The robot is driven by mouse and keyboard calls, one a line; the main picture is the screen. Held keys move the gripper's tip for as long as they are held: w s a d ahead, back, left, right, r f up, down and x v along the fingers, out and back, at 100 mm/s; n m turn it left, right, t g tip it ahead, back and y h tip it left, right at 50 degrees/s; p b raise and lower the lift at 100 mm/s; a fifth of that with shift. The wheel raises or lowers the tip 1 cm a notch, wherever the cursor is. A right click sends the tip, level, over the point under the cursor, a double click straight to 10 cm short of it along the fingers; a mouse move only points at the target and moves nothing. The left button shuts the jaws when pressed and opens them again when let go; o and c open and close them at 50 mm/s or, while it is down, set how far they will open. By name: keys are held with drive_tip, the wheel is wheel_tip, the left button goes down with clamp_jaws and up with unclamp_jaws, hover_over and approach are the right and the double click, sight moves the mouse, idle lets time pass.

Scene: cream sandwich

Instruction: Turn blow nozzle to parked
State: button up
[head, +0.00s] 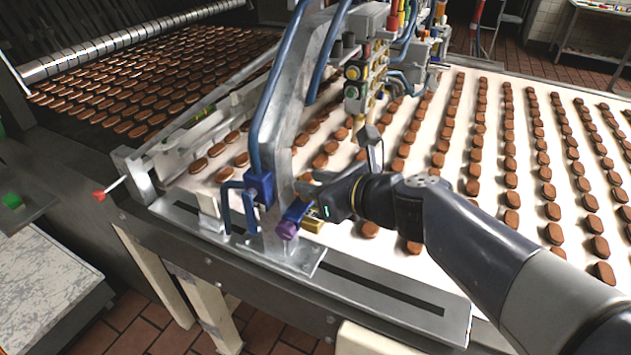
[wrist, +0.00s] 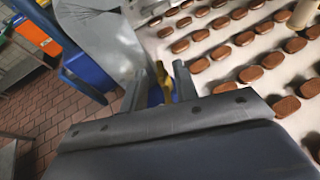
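The blow nozzle seems to be the small blue fitting (head: 295,212) with a purple end, low on the grey metal post beside the conveyor. A brass-yellow piece (head: 313,225) sits beside it. My gripper (head: 314,201) is at this fitting, reaching in from the right. In the wrist view, my gripper's two fingers (wrist: 157,86) stand apart. The yellow piece (wrist: 164,82) and some blue show between or just beyond them. I cannot tell whether the fingers touch the fitting. The fitting's far side is hidden.
The grey post (head: 277,150) carries blue hoses and a blue bracket (head: 260,187) left of my gripper. A white belt (head: 470,125) with rows of brown biscuits runs behind. A slotted rail (head: 385,290) lies along the near edge. A red-tipped lever (head: 100,196) is at left.

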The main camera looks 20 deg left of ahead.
sight(307, 180)
clamp_jaws()
drive_tip(key=shift+w+d+g, duration=0.1)
drive_tip(key=shift+g, duration=0.2)
